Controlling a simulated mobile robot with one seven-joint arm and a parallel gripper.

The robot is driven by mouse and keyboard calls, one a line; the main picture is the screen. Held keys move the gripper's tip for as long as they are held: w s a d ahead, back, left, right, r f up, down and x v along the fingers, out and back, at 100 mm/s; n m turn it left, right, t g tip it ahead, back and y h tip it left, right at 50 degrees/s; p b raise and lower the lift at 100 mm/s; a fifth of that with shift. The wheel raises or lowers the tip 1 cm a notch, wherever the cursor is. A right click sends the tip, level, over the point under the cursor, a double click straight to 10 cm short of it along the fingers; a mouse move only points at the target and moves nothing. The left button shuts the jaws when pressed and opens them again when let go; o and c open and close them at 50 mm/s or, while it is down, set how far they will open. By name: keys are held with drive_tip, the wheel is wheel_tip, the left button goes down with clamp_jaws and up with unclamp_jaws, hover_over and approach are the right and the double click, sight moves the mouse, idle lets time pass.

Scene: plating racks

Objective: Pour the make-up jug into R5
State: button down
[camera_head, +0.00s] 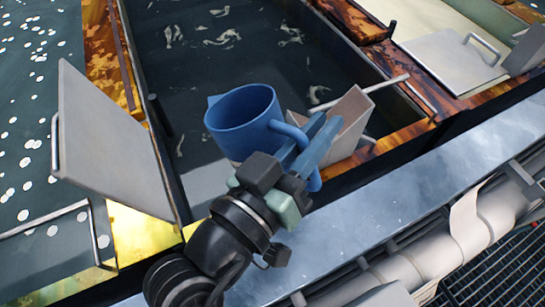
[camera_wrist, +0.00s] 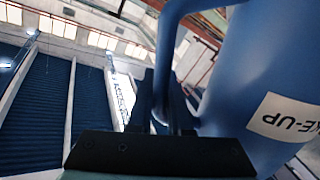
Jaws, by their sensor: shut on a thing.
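The blue make-up jug (camera_head: 238,130) hangs over the front part of a dark open tank (camera_head: 185,85). Its mouth faces up and its spout is at the left; I see no liquid leaving it. My gripper (camera_head: 312,140) is shut on the jug's handle (camera_head: 315,180), at the jug's right side. In the wrist view, the jug (camera_wrist: 255,75) fills the right, with a white label (camera_wrist: 288,117) reading "KE-UP", partly cut off. The gripper's dark fingers (camera_wrist: 165,105) close on the handle there. No R5 mark shows, so I cannot tell which tank is R5.
A pale scoop-like box (camera_head: 350,118) with a rod stands at the tank's front right, close behind my gripper. A grey lid (camera_head: 105,140) stands tilted at the left. Another lid (camera_head: 455,60) lies at the upper right. A metal ledge (camera_head: 400,185) and pipes run along the front.

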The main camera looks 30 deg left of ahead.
drive_tip(key=shift+f+m, duration=0.15)
drive_tip(key=shift+m, duration=0.15)
drive_tip(key=shift+f+m+b, duration=0.25)
drive_tip(key=shift+m+b, duration=0.05)
idle(0.3)
